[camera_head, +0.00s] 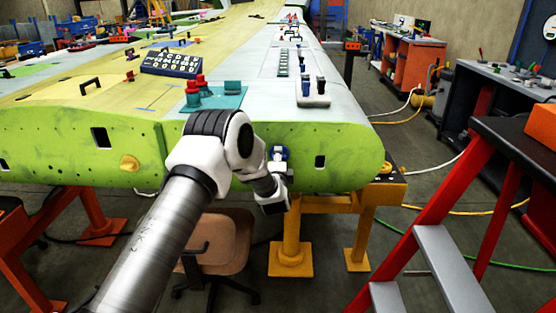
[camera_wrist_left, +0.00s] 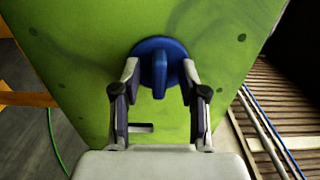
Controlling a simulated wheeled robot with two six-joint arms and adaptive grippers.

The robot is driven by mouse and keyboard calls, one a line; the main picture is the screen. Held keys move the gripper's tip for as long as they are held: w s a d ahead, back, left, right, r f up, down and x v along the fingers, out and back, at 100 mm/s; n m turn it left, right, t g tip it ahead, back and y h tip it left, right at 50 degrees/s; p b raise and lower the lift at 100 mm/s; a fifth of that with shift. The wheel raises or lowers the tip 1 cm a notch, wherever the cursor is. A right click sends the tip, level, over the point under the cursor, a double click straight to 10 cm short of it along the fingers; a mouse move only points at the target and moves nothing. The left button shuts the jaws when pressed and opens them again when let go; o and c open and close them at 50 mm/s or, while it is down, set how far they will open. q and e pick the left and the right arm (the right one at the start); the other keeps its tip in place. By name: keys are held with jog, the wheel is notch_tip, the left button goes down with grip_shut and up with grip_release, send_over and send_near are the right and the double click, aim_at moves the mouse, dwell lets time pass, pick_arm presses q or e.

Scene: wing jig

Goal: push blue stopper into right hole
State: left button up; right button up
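The blue stopper (camera_wrist_left: 153,47) is a round disc with a raised grip bar, seated against the green end face of the wing (camera_wrist_left: 85,65). It is partly visible in the head view (camera_head: 286,152) on the right part of that face. How deep it sits in its hole cannot be told. My left gripper (camera_wrist_left: 160,72) is at the stopper, its fingers apart on either side of the grip bar, with gaps showing on both sides. In the head view the left gripper (camera_head: 279,158) is small and partly hidden by its wrist. My right gripper is in neither view.
A yellow stopper (camera_head: 129,163) sits on the face at the left.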

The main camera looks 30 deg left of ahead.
pick_arm(q)
jog(key=v, duration=1.2)
jog(key=s+d+f+m+g+h, duration=0.1)
jog(key=s+d+f+g+h, duration=0.25)
jog(key=s+f, duration=0.55)
jog(key=s+d+f+g+h, duration=0.2)
jog(key=s+d+f, duration=0.35)
jog(key=f, duration=0.75)
jog(key=s+d+f+n+g+h, duration=0.1)
jog(key=s+d+f+n+g, duration=0.1)
jog(key=s, duration=0.6)
jog(key=s+d+f+n+g+h, duration=0.2)
jog(key=s+n+g, duration=0.2)
jog(key=s, duration=0.5)
jog(key=s+d+f+n+g+h+p, duration=0.1)
jog(key=s+d+f+n+g, duration=0.1)
jog(key=s+n, duration=0.5)
jog(key=shift+s+d+f+g, duration=0.35)
jog(key=shift+s+d+g, duration=0.1)
jog(key=shift+s+g, duration=0.45)
